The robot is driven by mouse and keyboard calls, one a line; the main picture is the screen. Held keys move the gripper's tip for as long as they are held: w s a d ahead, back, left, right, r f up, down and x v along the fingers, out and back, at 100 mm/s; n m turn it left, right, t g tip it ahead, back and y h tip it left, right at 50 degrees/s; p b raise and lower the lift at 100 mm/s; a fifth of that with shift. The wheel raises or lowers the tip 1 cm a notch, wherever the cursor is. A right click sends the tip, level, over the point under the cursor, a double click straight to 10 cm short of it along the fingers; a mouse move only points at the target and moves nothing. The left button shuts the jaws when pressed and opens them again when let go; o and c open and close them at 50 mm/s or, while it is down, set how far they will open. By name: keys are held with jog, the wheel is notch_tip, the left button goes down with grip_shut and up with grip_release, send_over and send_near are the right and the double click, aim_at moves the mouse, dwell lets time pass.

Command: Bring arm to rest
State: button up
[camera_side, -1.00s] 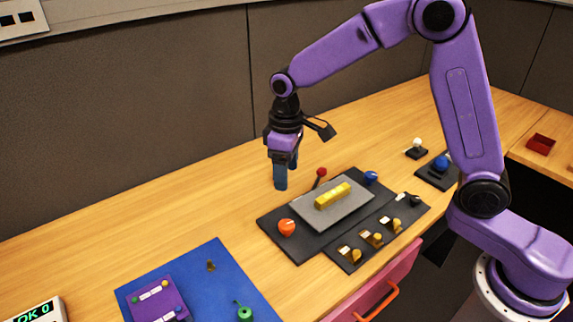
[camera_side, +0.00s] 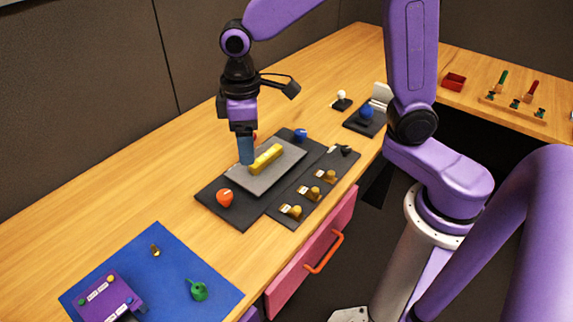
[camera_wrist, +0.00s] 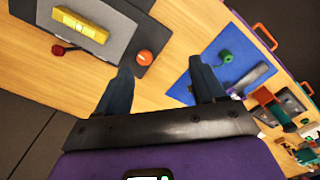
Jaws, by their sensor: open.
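My gripper (camera_side: 247,161) points down at the grey plate of the dark panel (camera_side: 222,183) in the side view, its fingers overlapping the plate's left edge. Its height there is hard to tell. In the wrist view my gripper (camera_wrist: 162,84) has its two blue fingers wide apart, with bare wood and nothing held between them. A yellow bar (camera_side: 266,160) lies on the plate, just right of the fingers in the side view; the bar also shows in the wrist view (camera_wrist: 81,25), left of the fingers. A blue trackball (camera_side: 366,112) sits on a dark base farther right.
An orange knob (camera_side: 225,197), a blue knob (camera_side: 300,135) and several yellow switches (camera_side: 311,193) stand on the panels. A blue mat (camera_side: 165,262) bears a purple box (camera_side: 103,298) and a green piece (camera_side: 198,290). A pink drawer (camera_side: 310,258) is below.

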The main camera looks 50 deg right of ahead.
jog(key=s+d+n, duration=0.2)
jog(key=s+d, duration=0.3)
jog(key=s, duration=0.5)
jog(key=s+d+n, duration=0.1)
jog(key=s+d, duration=0.4)
jog(key=s, duration=0.6)
jog(key=shift+r+n, duration=0.2)
jog(key=shift+n, duration=0.2)
dwell(1.1)
